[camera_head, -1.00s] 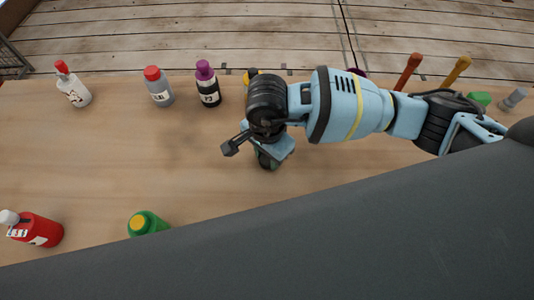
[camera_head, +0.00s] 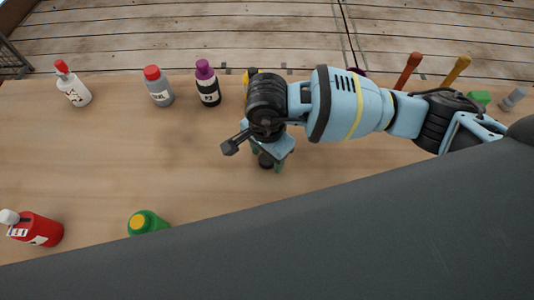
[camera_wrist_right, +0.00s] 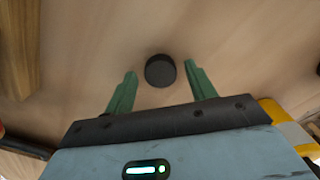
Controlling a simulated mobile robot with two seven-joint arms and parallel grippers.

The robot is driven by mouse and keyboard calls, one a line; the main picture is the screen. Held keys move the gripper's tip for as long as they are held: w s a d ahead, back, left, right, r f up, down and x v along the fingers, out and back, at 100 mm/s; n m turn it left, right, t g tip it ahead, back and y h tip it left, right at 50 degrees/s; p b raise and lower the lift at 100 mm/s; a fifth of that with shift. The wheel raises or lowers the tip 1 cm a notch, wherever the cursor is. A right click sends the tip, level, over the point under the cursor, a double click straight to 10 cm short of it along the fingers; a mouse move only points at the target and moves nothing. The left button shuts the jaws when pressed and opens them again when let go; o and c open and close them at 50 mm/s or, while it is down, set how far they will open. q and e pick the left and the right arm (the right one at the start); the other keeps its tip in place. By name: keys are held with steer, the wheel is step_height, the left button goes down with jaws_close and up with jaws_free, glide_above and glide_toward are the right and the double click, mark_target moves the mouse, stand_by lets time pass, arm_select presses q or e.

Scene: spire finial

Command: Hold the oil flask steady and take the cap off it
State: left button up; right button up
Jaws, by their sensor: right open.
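My right gripper (camera_head: 268,158) points down over the middle of the table, with its green fingers apart. A small dark round piece (camera_wrist_right: 160,70) lies between and just beyond the fingertips in the right wrist view, with gaps on both sides. It also shows under the gripper in the head view (camera_head: 266,160). I cannot tell whether it is a loose cap or the top of a flask. No bottle can be surely picked out as the oil flask; a grey bottle with a red cap (camera_head: 160,92) has a label too small to read. My left gripper is not in view.
Other bottles are white with red top (camera_head: 75,90), black with purple cap (camera_head: 208,88), red with white cap (camera_head: 40,232) and green (camera_head: 148,223). Orange (camera_head: 408,70) and yellow handles (camera_head: 457,70) stand back right. The table's left middle (camera_head: 130,155) is clear.

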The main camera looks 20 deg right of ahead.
mark_target(267, 159)
step_height(267, 159, up, 12)
steer(key=shift+f, duration=0.15)
stand_by(0.4)
